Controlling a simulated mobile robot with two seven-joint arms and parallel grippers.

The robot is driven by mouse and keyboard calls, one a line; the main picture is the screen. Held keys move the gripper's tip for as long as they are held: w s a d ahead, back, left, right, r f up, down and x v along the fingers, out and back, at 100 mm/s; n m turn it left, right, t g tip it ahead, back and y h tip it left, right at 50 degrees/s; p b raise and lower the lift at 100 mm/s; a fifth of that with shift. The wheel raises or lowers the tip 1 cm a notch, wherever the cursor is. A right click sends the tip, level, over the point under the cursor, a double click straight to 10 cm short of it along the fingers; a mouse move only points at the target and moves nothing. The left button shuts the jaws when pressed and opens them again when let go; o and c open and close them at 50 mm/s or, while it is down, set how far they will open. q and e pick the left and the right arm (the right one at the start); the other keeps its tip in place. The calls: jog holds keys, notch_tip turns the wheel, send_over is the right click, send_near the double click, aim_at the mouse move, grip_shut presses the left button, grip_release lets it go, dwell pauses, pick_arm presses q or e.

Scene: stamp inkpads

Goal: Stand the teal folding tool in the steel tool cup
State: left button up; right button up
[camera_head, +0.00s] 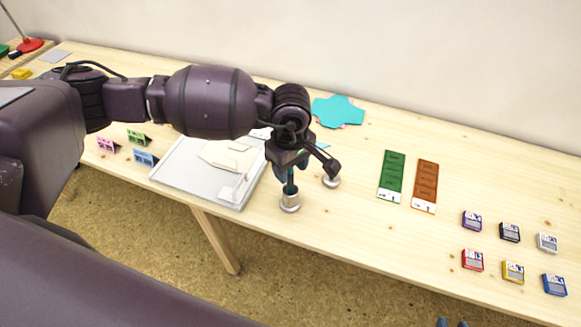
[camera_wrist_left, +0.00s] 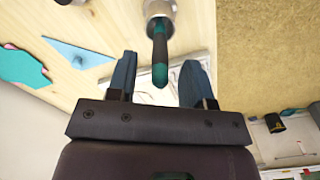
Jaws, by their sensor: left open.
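The steel tool cup (camera_head: 290,204) stands near the front edge of the table, right of the pale grey tray. The teal folding tool (camera_head: 291,186) is upright with its lower end in the cup. In the left wrist view the tool (camera_wrist_left: 160,55), dark with teal parts, runs into the cup (camera_wrist_left: 160,8). My left gripper (camera_head: 291,172) is open, its blue-grey fingers on either side of the tool's upper end. The wrist view shows gaps between the tool and both fingers (camera_wrist_left: 158,80). Two small dark tips at the bottom edge look like my right gripper (camera_head: 452,323).
The grey tray (camera_head: 176,180) with cream card pieces lies left of the cup. A round metal piece (camera_head: 331,182) is close on the right. Green (camera_head: 392,175) and brown (camera_head: 425,183) strips and several inkpads (camera_head: 472,260) lie farther right. Small coloured cards (camera_head: 145,158) stand at left.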

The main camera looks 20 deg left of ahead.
pick_arm(q)
notch_tip(320, 180, up, 10)
jog(key=shift+r, duration=0.1)
dwell(0.9)
